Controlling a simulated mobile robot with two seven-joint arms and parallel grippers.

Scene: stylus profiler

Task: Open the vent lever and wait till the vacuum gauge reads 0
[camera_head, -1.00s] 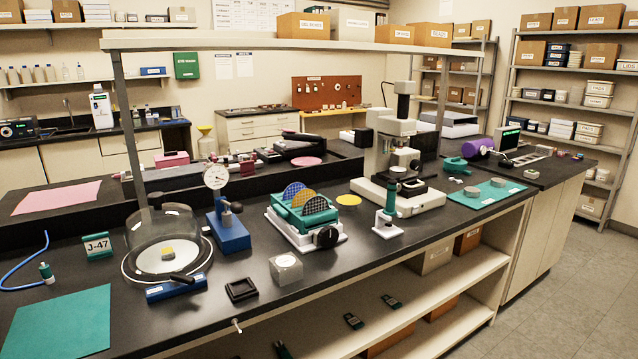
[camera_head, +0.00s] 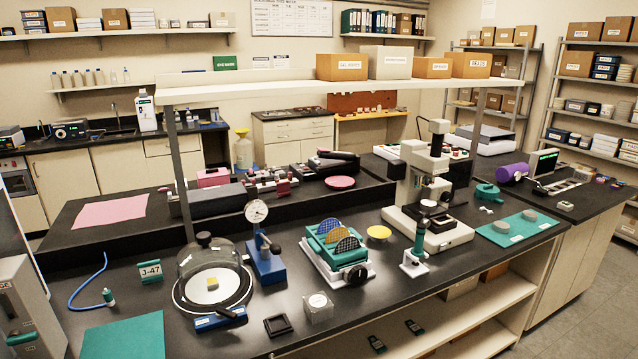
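A clear glass dome (camera_head: 209,258) with a black knob stands on a round base at the left of the bench. A small yellow piece lies on the white disc (camera_head: 206,293) inside. In front of it is a labelled blue block (camera_head: 213,322) with a black handle (camera_head: 230,313), which looks like a lever; its setting cannot be told. A round white dial (camera_head: 256,211) stands above a blue stand (camera_head: 265,262) just right of the dome. Its reading is too small to make out, and whether it is the vacuum gauge is unclear. Neither gripper is in view.
A green wafer rack (camera_head: 337,252), a metal cube (camera_head: 318,307) and a black tray (camera_head: 278,325) stand right of the dome. A J-47 sign (camera_head: 150,271) and a teal mat (camera_head: 125,338) lie left. A grey cabinet (camera_head: 27,305) stands at the left edge. An overhead shelf (camera_head: 340,92) spans the bench.

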